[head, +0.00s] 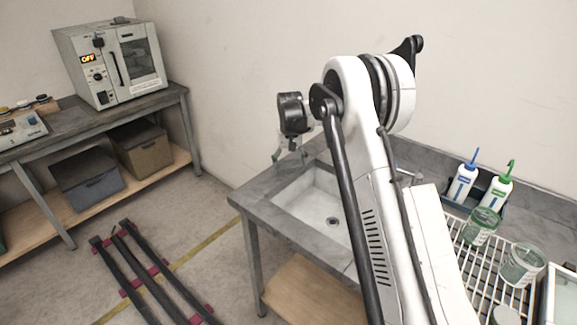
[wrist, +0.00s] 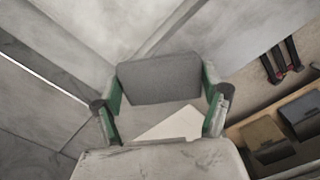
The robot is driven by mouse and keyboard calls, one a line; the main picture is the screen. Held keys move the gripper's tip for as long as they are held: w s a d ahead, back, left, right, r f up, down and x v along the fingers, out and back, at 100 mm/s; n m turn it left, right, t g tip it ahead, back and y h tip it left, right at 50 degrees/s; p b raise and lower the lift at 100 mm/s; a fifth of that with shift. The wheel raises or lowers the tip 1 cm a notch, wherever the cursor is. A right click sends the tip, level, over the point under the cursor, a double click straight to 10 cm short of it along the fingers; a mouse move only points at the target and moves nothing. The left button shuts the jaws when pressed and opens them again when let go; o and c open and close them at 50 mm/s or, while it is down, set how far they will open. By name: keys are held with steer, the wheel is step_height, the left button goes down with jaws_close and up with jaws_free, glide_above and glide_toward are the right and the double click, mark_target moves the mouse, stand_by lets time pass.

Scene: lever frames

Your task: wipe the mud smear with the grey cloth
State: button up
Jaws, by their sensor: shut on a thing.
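My gripper (head: 289,155) hangs in the head view above the back left part of the sink bench, partly hidden by my own wrist. In the wrist view my gripper (wrist: 161,92) has its green-sided fingers shut on the grey cloth (wrist: 159,76), which looks like a flat grey pad spanning between them. I cannot tell whether the cloth touches any surface. I cannot make out the mud smear in either view. My arm hides part of the bench in the head view.
The sink basin (head: 316,203) is in the grey bench (head: 262,208). A wire rack (head: 478,262) with cups and two wash bottles (head: 463,183) stands at right. An oven (head: 112,62) is on the left bench. Dark rails (head: 142,272) lie on the floor.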

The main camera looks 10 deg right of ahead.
steer(key=shift+s+d, duration=0.25)
steer(key=shift+s, duration=0.1)
steer(key=shift+s+d+r, duration=0.15)
steer(key=shift+s+r, duration=0.05)
steer(key=shift+r, duration=0.05)
step_height(320, 180, up, 3)
steer(key=shift+w+r+p, duration=0.15)
steer(key=shift+p, duration=0.3)
steer(key=shift+r+p, duration=0.7)
steer(key=shift+r, duration=1.5)
